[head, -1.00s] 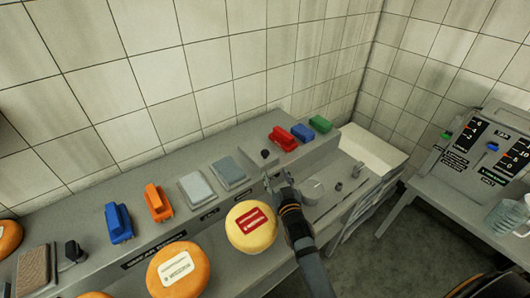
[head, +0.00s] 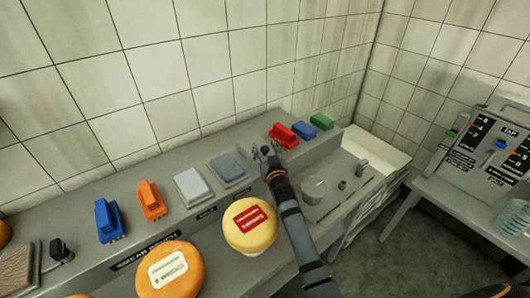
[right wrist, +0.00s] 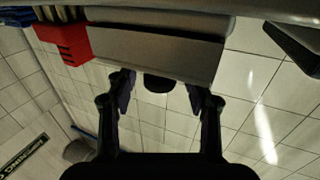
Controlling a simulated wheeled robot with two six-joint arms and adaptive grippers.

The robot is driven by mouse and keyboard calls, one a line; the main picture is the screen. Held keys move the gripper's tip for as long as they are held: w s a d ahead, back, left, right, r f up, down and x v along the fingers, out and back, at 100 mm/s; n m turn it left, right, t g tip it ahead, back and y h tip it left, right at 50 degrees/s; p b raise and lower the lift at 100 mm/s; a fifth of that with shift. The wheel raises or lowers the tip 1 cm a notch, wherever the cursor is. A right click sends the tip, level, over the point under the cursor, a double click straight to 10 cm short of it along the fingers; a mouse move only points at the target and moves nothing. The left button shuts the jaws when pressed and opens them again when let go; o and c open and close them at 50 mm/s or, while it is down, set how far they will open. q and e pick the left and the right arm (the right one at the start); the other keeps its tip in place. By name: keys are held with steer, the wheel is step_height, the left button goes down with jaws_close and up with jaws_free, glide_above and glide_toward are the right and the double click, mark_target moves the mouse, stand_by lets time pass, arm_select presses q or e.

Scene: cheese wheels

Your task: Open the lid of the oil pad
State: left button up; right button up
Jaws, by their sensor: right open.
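The oil pad's closed grey lid (head: 246,157) is on the back ledge, between the blue-grey pads and the red brush. Its black knob (head: 265,150) is at the lid's front, partly hidden by my gripper in the head view. My right gripper (head: 268,161) is open at the lid, with its fingers around the knob. In the right wrist view the knob (right wrist: 158,82) lies between the two open fingertips (right wrist: 158,92), with a visible gap on each side. The grey lid (right wrist: 155,52) is just beyond them. My left gripper is not in view.
A red brush (head: 284,135) is close to the right of the lid. Light pads (head: 190,187) and blue and orange brushes (head: 108,221) stand to the left. Cheese wheels (head: 249,240) lie in front.

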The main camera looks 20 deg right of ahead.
jaws_close()
stand_by(0.3)
